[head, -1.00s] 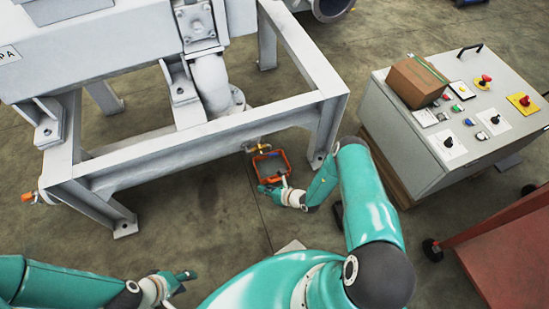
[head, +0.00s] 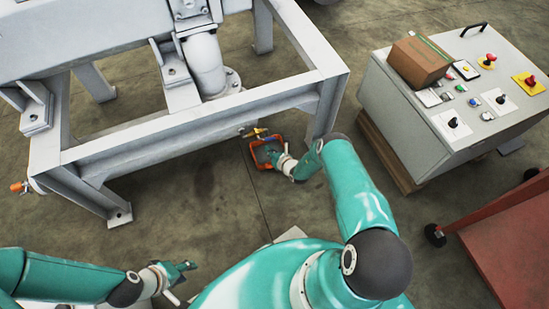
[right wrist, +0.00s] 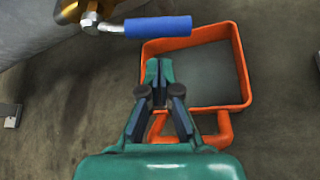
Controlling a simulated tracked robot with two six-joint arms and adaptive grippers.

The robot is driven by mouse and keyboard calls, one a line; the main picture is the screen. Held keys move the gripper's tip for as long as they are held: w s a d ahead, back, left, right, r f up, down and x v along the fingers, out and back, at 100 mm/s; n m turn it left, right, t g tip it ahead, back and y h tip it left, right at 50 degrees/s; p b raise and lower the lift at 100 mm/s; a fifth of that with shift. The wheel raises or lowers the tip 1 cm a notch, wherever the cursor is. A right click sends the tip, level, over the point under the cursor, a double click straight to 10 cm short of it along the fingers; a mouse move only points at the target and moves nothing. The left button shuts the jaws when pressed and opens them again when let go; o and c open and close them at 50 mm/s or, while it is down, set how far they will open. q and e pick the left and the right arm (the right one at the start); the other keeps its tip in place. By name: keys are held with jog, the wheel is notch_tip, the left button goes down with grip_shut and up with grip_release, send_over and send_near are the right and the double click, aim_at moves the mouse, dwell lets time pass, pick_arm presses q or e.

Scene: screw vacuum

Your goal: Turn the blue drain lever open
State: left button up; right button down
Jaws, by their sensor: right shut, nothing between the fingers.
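The blue drain lever (right wrist: 158,27) shows in the right wrist view at the top, lying sideways. Its metal stem joins a brass valve (right wrist: 76,10) at the upper left. The valve (head: 254,134) is small at the frame's lower beam in the head view. My right gripper (right wrist: 158,68) is shut and empty, its fingertips below the lever in the picture and apart from it. It also shows in the head view (head: 277,154), over the orange bin. My left gripper (head: 184,267) is at the lower left of the head view, away from the valve; its finger opening is too small to judge.
An orange bin (right wrist: 244,72) with a handle stands on the floor below the lever. The grey machine frame (head: 200,127) is just behind the valve. A control cabinet (head: 405,118) with a cardboard box (head: 420,60) and a red cart (head: 515,240) stand at the right.

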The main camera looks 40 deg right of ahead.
jog(key=shift+w+d+r, duration=0.1)
jog(key=shift+d+r, duration=0.15)
jog(key=shift+r, duration=0.4)
jog(key=shift+d+r, duration=0.2)
jog(key=shift+r, duration=0.4)
jog(key=shift+d+r+p, duration=0.35)
jog(key=shift+r+p, duration=0.05)
jog(key=shift+r, duration=0.45)
jog(key=shift+f, duration=0.1)
